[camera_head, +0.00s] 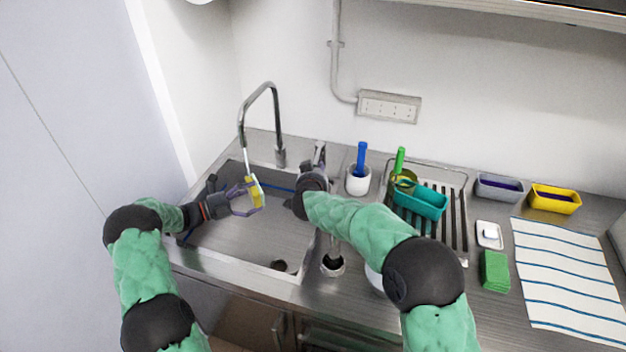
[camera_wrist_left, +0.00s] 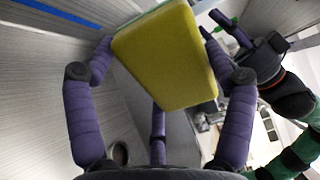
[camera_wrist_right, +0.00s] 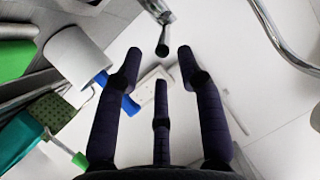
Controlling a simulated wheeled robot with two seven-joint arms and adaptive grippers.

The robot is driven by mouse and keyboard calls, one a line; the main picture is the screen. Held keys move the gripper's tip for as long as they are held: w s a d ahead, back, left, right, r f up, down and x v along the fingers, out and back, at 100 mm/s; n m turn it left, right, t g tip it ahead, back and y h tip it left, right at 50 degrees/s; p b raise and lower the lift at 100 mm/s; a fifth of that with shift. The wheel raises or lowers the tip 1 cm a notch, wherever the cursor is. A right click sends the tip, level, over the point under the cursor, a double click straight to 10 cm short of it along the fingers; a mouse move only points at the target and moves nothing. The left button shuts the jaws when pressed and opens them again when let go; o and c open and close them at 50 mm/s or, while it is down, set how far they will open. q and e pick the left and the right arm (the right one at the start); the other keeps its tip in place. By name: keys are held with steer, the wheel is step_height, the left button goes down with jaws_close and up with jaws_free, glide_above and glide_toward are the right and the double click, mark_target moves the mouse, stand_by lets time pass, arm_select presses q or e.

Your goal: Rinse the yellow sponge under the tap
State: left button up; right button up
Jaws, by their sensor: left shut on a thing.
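The yellow sponge (camera_head: 256,191) is in my left gripper (camera_head: 249,197), over the sink basin (camera_head: 245,240) and below the spout of the tap (camera_head: 262,92). A pale streak like water runs from the spout to the sponge. In the left wrist view the sponge (camera_wrist_left: 165,58) sits between purple fingers and shows a thin green edge. My right gripper (camera_head: 314,176) is at the counter right of the tap, its fingers mostly hidden in the head view. In the right wrist view its fingers (camera_wrist_right: 158,68) are spread and empty, with a metal lever (camera_wrist_right: 160,35) just beyond the tips.
Right of the sink are a white cup with a blue-handled brush (camera_head: 358,180), a rack (camera_head: 455,205) with a teal basket (camera_head: 421,201), green pads (camera_head: 494,271) and a striped cloth (camera_head: 567,280). Grey (camera_head: 499,187) and yellow (camera_head: 554,199) trays stand behind.

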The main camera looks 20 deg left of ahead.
steer(key=v, duration=0.7)
steer(key=shift+c, duration=0.2)
stand_by(0.5)
